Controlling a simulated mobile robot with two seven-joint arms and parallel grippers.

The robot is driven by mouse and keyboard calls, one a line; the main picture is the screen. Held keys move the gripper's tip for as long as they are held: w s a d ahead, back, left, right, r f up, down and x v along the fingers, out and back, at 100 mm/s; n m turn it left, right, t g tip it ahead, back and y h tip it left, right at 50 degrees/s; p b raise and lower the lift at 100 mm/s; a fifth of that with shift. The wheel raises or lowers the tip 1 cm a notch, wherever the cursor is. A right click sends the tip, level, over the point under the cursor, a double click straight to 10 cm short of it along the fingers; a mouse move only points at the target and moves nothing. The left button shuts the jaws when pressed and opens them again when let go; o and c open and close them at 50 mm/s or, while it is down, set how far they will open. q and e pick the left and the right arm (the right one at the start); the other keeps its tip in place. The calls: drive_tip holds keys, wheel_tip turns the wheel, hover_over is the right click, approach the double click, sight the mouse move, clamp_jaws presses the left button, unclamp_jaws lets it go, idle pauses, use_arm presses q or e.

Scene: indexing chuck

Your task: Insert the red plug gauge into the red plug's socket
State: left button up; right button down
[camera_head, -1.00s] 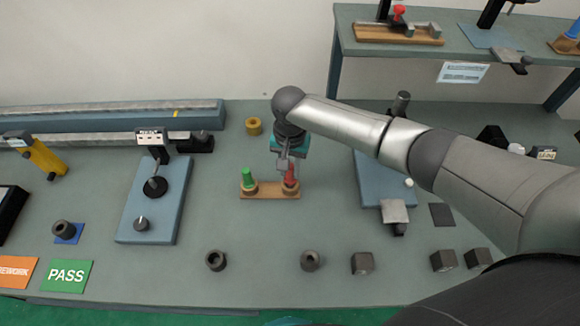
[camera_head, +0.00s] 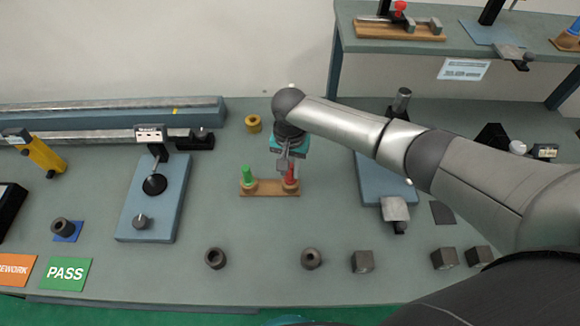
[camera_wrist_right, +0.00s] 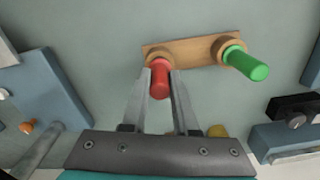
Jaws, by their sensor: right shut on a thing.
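The red plug gauge (camera_head: 291,178) stands upright at the right end of a small wooden holder (camera_head: 262,195). My right gripper (camera_head: 287,171) comes down on it from above and is shut on it. In the right wrist view the red plug (camera_wrist_right: 160,80) sits between the two fingers of the gripper (camera_wrist_right: 159,88), with its lower end at a tan collar on the holder (camera_wrist_right: 186,52). How deep it sits in the collar is hard to tell. The green plug (camera_head: 247,175) stands in the holder's left collar. My left gripper is not in view.
A brass ring (camera_head: 253,123) lies behind the holder. A blue gauge stand (camera_head: 157,198) is to the left, and a blue plate (camera_head: 376,183) is to the right. Dark ring parts (camera_head: 215,258) and blocks (camera_head: 362,262) lie in front. The bench close around the holder is clear.

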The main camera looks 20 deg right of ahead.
drive_tip(key=shift+f, duration=0.4)
idle(1.1)
drive_tip(key=c, duration=0.6)
unclamp_jaws()
wheel_tip(320, 180, up, 15)
drive_tip(key=p, duration=0.1)
drive_tip(key=shift+r, duration=0.15)
